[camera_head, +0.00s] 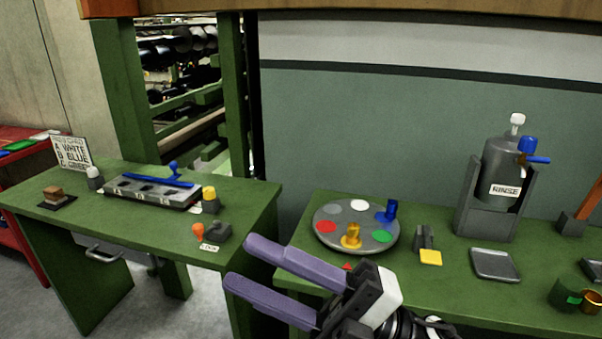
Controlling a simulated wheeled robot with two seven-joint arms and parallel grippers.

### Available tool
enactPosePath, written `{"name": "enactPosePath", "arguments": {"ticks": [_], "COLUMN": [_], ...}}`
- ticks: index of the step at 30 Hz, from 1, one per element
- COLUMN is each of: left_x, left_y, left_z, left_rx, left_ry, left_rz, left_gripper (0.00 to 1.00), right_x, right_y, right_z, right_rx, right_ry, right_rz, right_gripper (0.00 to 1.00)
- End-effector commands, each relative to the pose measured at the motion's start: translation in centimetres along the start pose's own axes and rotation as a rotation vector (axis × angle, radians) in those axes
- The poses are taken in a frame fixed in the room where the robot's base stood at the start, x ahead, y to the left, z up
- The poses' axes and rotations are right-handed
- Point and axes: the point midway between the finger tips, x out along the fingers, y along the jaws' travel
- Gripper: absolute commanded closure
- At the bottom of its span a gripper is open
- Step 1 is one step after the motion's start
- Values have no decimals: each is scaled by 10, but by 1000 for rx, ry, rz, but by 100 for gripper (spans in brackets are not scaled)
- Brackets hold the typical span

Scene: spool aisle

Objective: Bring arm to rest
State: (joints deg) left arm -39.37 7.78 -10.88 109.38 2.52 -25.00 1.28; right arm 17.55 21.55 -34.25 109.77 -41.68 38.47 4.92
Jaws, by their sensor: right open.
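My right gripper (238,264) comes up from the bottom middle, with its two purple fingers pointing left and apart. It is open, and nothing shows between the fingers. The fingers appear in front of the gap between the two green tables and the right table's left front corner. From this view I cannot tell how far above the tables they are. My left gripper is not in the picture.
The left green table (150,230) holds a grey tray (180,200) and a sign (71,152). The right green table (470,298) holds a round turntable (340,212) with coloured spots, a grey dispenser (500,175) and a grey plate (495,264). A green wall stands behind.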

Motion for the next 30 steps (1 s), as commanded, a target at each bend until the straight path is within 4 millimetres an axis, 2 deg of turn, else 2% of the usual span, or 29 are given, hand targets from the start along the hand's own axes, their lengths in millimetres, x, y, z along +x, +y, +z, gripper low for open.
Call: {"name": "enactPosePath", "arguments": {"ticks": [1,4,7,10,14,15,18,21,24,26,30], "left_x": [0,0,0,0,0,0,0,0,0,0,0], "left_y": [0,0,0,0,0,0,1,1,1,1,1], "left_z": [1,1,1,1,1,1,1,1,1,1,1], "left_rx": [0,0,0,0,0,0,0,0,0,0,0], "left_ry": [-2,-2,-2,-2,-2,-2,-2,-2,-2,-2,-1], "left_rz": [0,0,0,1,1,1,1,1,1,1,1], "left_gripper": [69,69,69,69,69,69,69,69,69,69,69], "right_x": [-19,-72,-132,-193,-269,-291,-339,-375,-399,-407,-408], "right_y": [-8,-33,-72,-118,-181,-201,-244,-278,-300,-308,-309], "right_z": [25,72,100,107,91,80,47,11,-20,-32,-34], "right_rx": [115,328,509,676,877,937,1077,1192,1275,1309,1313], "right_ry": [-156,-462,-727,-964,-1240,-1321,-1503,-1649,-1751,-1790,-1795], "right_rz": [72,184,249,287,310,312,311,303,293,290,289], "right_gripper": [59,59,59,59,59,59,59,59,59,59,59]}}
